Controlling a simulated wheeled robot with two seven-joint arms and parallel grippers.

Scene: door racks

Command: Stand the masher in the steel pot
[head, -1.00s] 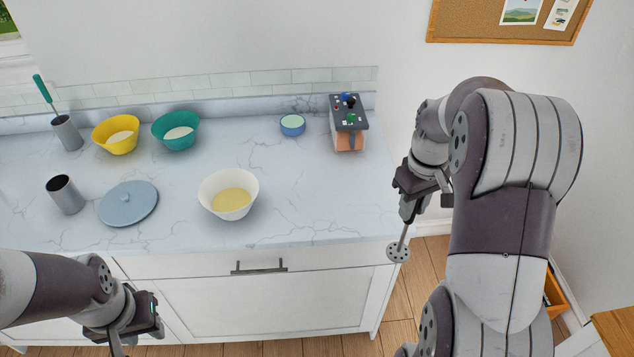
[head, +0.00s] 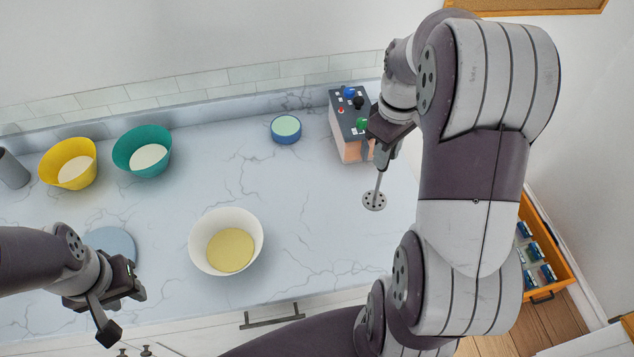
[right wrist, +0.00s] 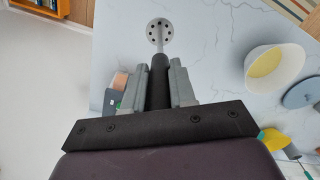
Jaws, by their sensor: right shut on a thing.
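The masher has a dark handle and a round perforated steel disc (head: 374,201). My right gripper (head: 384,158) is shut on its handle and holds it over the right part of the counter, disc downward. In the right wrist view the handle (right wrist: 159,82) sits between the two fingers. A grey steel pot (head: 12,169) stands at the far left edge, partly cut off. The other steel pot seen earlier is not visible now; my left arm covers that area. My left gripper (head: 122,312) looks open and empty near the front left edge.
A white bowl (head: 197,246) stands mid-counter. Yellow (head: 52,180) and teal (head: 126,162) bowls stand back left. A blue-grey lid (head: 112,242) lies partly behind my left arm. A small blue bowl (head: 286,137) and a control box (head: 348,122) stand at the back. The right-middle counter is clear.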

